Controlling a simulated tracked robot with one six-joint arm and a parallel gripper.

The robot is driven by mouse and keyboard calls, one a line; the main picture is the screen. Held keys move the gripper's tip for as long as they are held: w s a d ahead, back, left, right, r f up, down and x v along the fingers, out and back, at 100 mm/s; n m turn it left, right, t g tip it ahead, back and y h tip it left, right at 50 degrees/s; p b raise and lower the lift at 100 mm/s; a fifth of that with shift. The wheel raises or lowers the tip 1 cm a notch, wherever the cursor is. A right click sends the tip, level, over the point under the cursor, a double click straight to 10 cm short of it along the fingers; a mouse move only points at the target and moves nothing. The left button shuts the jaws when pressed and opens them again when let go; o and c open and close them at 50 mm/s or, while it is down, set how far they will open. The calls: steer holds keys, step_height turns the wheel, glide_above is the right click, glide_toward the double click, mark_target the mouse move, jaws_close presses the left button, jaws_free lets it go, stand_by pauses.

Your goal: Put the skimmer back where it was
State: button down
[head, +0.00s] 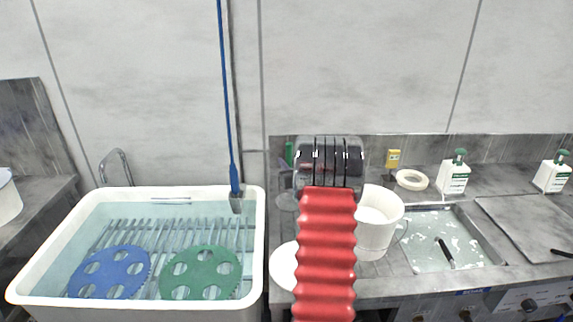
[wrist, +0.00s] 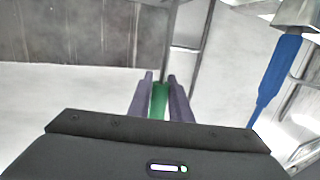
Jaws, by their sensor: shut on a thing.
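My gripper (wrist: 159,82) shows in the wrist view with its two grey fingers shut on a green handle (wrist: 159,100), which I take to be the skimmer's. In the head view my gripper (head: 330,160) is above the counter, behind my red arm sleeve, and its fingertips are hidden. A bit of green handle (head: 289,152) shows just left of it, with a dim greyish round shape (head: 287,198) lower down. The skimmer's head is mostly hidden, so I cannot tell whether it touches anything.
At left stands a white water tub (head: 255,230) with a blue disc (head: 110,272) and a green disc (head: 200,272). A blue pole (head: 226,100) stands at its back right corner. Right of my arm are a white bucket (head: 378,235), a sink (head: 440,250) and pump bottles (head: 455,175).

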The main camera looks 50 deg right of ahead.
steer(key=c, duration=1.6)
jaws_free()
steer(key=shift+s, duration=0.1)
steer(key=v, duration=1.2)
steer(key=shift+r, duration=0.1)
